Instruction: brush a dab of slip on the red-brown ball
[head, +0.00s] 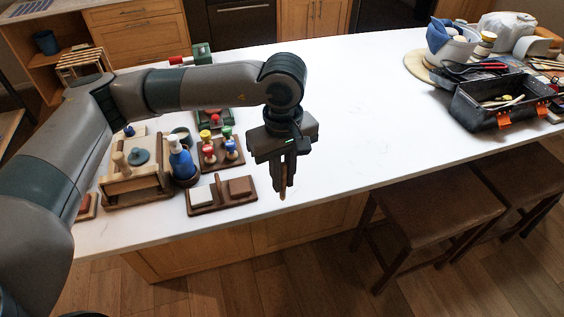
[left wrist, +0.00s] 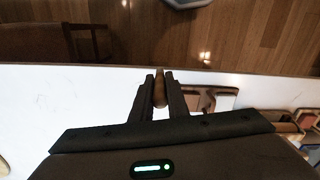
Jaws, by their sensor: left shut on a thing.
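My left gripper (head: 285,188) points down over the near edge of the white counter, right of the small tools. It is shut on a slim brown wooden piece, probably the brush (head: 282,195), whose end shows below the fingertips. In the left wrist view the brown brush (left wrist: 160,90) sits between the two dark fingers, also seen closed around it at the gripper (left wrist: 159,82). Its bristles cannot be made out. I cannot pick out the red-brown ball or the slip for certain. My right gripper is not in view.
A black toolbox (head: 478,118) stands far right. The counter's middle (head: 365,120) is clear.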

